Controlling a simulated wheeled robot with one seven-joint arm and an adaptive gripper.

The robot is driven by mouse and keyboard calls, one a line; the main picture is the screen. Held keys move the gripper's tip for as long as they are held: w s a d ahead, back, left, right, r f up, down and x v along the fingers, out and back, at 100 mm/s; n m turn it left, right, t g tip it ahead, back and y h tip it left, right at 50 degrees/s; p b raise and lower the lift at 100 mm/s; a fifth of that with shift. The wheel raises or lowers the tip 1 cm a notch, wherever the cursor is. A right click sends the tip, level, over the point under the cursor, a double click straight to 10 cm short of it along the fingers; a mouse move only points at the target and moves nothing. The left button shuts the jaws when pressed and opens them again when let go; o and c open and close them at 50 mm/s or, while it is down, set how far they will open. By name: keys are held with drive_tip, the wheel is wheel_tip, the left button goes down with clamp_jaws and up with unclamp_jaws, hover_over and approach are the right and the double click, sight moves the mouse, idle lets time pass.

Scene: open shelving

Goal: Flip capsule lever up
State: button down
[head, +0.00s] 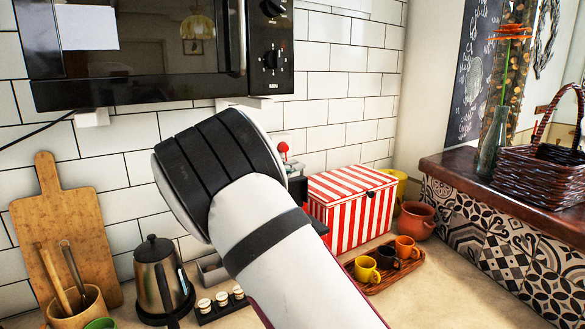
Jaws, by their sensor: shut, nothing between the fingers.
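A small red ball-shaped knob (283,147) shows just past the upper right edge of my arm, in front of the tiled wall. It looks like the end of the capsule lever, but its stem is mostly hidden. The machine it belongs to is almost wholly hidden behind my white and black arm (265,235); a grey metal part (211,270) shows at the arm's lower left. I cannot tell the lever's angle. My gripper is not visible; the arm link fills the middle of the view.
A black microwave (150,50) hangs above. A steel kettle (160,275), small cups in a black holder (220,305) and a cutting board (65,230) stand left. A red-striped box (350,205) and a wooden tray with cups (385,275) stand right. Bare counter lies at the lower right.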

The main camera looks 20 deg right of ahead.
drive_tip(key=s+a+r+p, duration=0.1)
drive_tip(key=s+a, duration=0.6)
drive_tip(key=s, duration=0.1)
drive_tip(key=shift+s+a+r, duration=0.2)
drive_tip(key=shift+a, duration=0.05)
drive_tip(key=s+d+f+m+g+y, duration=0.1)
drive_tip(key=s+d+m+g+y, duration=0.3)
drive_tip(key=s+d+m, duration=0.4)
drive_tip(key=s+d+m+g+y, duration=0.3)
drive_tip(key=s+d+m, duration=0.3)
drive_tip(key=s+m, duration=0.45)
drive_tip(key=s+a+m+t+y, duration=0.1)
drive_tip(key=s+a+m+y, duration=0.2)
drive_tip(key=s+m, duration=0.8)
drive_tip(key=s+a+m+t+y, duration=0.1)
drive_tip(key=s+a+m+y, duration=0.3)
drive_tip(key=s+m, duration=0.6)
drive_tip(key=shift+s+a+m+t+y, duration=0.3)
drive_tip(key=shift+s+m+t+y, duration=0.1)
drive_tip(key=shift+m+y, duration=0.4)
